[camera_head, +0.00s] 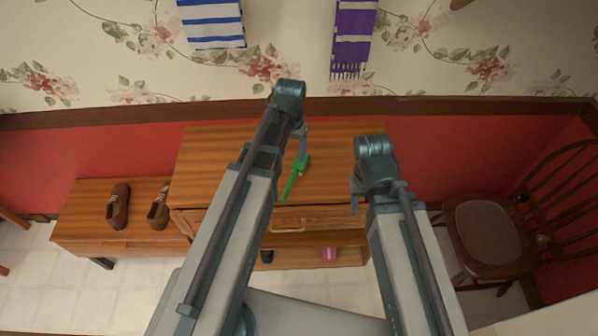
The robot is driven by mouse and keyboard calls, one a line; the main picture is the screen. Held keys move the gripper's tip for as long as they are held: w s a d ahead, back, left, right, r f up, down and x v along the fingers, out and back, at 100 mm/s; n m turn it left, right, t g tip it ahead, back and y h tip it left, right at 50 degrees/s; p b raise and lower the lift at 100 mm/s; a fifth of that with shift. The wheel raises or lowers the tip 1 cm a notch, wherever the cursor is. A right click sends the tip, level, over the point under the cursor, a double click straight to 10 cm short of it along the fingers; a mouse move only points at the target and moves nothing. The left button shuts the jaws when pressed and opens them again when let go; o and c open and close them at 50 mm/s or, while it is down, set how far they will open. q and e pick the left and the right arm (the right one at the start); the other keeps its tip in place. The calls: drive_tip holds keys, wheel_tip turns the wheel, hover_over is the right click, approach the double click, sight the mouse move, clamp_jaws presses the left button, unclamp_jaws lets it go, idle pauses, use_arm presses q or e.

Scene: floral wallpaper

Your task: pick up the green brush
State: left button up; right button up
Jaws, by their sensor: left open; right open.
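The green brush (294,180) lies on the wooden cabinet top (220,155), slanting from lower left to upper right. Its wider head is at the upper right end. My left gripper (301,150) is open and hangs right at the head end of the brush; I cannot tell whether it touches it. My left wrist hides part of the fingers. My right gripper (355,197) is open and mostly hidden behind its wrist, to the right of the brush and apart from it, near the cabinet's front edge.
A lower wooden bench (85,205) with brown shoes (118,207) stands at the left. A wooden chair (487,227) stands at the right. A pink item (329,254) is on the shelf below. Striped (212,22) and purple (354,35) scarves hang on the wall.

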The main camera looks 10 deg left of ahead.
sight(293, 174)
use_arm(q)
drive_tip(key=shift+d+f+b, duration=0.1)
drive_tip(key=shift+f+b, duration=5.3)
drive_tip(key=shift+f, duration=0.5)
drive_tip(key=shift+r, duration=0.1)
clamp_jaws()
